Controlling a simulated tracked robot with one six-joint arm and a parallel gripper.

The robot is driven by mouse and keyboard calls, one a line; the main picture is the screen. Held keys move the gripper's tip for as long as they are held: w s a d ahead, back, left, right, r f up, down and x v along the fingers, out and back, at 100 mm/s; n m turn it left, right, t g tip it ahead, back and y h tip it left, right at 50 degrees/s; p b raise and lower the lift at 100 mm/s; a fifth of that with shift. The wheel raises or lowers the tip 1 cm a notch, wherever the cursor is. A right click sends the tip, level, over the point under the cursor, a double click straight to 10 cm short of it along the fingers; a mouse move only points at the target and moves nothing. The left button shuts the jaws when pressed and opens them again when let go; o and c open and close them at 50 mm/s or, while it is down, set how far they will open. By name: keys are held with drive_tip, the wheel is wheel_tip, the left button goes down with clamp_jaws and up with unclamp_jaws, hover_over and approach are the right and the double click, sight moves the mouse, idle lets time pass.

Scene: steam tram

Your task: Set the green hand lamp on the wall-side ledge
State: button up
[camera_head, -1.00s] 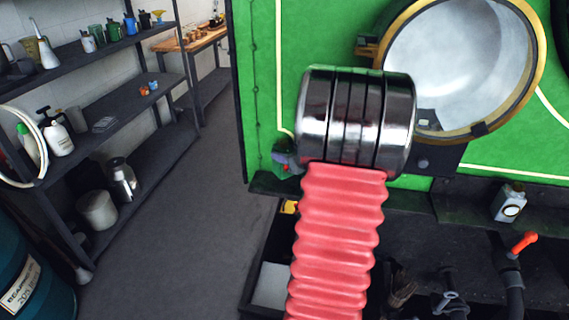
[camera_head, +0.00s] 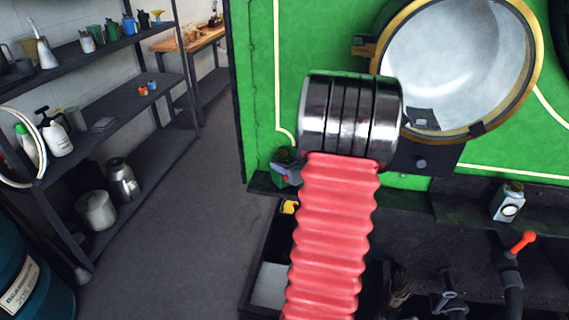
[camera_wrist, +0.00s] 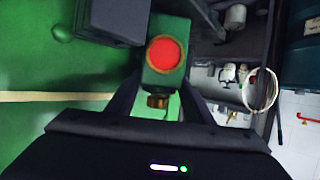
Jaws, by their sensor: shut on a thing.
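The green hand lamp shows in the wrist view as a green body (camera_wrist: 165,80) with a round red lens, between my fingers. My gripper (camera_wrist: 162,92) is shut on it. In the head view the lamp (camera_head: 284,168) shows at the left of my arm, just over the left end of a dark ledge (camera_head: 264,184) along the green engine. I cannot tell whether its base touches the ledge. My gripper is mostly hidden behind my arm in that view.
A grey lamp with a pale lens (camera_head: 508,203) stands on the ledge's right part. A dark shelf rack (camera_head: 120,105) with cans and bottles stands at left, with clear floor (camera_head: 190,215) between.

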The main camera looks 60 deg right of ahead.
drive_tip(key=shift+f, duration=0.15)
drive_tip(key=o, duration=1.6)
drive_tip(key=shift+s+r, duration=0.3)
drive_tip(key=shift+s, duration=0.05)
drive_tip(key=v, duration=1.1)
drive_tip(key=shift+s+a, duration=0.15)
drive_tip(key=shift+a, duration=0.05)
